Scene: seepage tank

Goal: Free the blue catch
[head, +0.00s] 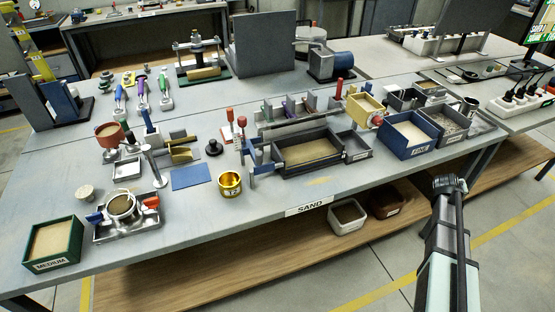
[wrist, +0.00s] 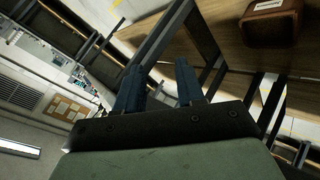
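A metal tray (head: 127,228) at the front left of the bench holds a round ring-shaped vessel (head: 121,206). A small blue catch (head: 94,217) shows on its left side and a red one (head: 151,202) on its right. Blue parts (head: 262,171) also stand at the left end of the dark sand-filled tank (head: 281,155) in the middle; I cannot tell whether these are catches. My gripper (wrist: 157,68) is open and empty in the wrist view, its two blue fingers apart. In the head view my arm is off the bench's front right, far from the blue catch; its fingers cannot be made out.
A green MEDIUM sand box (head: 54,243) and a gold cup (head: 230,184) stand near the front edge. A blue FINE box (head: 408,134) is at right. The lower shelf holds a brown container, seen in the wrist view (wrist: 270,22). The floor beside my arm is clear.

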